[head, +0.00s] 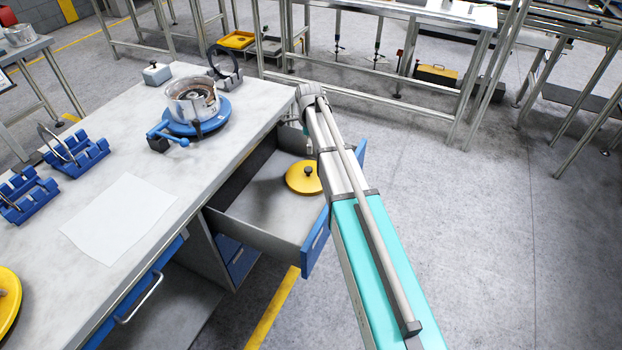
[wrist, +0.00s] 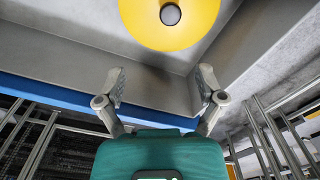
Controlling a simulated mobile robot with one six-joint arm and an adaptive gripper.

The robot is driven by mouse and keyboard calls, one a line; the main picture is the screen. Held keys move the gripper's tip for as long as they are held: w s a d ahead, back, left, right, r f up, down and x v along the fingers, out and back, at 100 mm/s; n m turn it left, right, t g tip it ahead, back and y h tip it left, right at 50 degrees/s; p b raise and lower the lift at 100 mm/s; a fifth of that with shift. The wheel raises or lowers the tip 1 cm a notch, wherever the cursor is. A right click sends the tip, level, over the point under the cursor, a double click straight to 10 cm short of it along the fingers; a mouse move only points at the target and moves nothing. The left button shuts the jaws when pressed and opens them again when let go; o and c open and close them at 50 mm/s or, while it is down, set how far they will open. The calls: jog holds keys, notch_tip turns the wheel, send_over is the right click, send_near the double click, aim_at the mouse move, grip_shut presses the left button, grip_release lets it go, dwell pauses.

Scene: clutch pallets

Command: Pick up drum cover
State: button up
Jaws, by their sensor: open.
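A yellow round drum cover (head: 302,179) with a dark knob in its middle lies flat in the open drawer (head: 240,219). In the wrist view the cover (wrist: 190,28) is at the top edge, partly cut off, with its knob (wrist: 170,14) showing. My gripper (wrist: 161,83) is open and empty, its two fingers apart and the cover beyond their tips, not touched. In the head view my arm hides the gripper. A second yellow disc with a knob (head: 8,300) lies on the workbench at the left edge, partly cut off.
The workbench (head: 185,235) holds a metal drum on a blue turning fixture (head: 210,118), blue racks (head: 75,152) and a white sheet (head: 120,218). The drawer's blue front (head: 315,243) and side walls stand around the cover.

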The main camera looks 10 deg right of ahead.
aim_at(308, 169)
jog(key=shift+w+f+m, duration=0.1)
jog(key=shift+w+m, duration=0.3)
jog(key=shift+w, duration=0.05)
jog(key=shift+f, duration=0.1)
notch_tip(308, 169, down, 8)
jog(key=b, duration=0.8)
jog(key=shift+f+b, duration=0.25)
jog(key=shift+b, duration=0.1)
dwell(0.3)
jog(key=f+b, duration=0.3)
jog(key=shift+w+a+f, duration=0.1)
jog(key=shift+w+f, duration=0.1)
jog(key=shift+w, duration=0.15)
jog(key=shift+f+b, duration=0.9)
jog(key=shift+b, duration=0.2)
jog(key=shift+c, duration=0.2)
grip_shut()
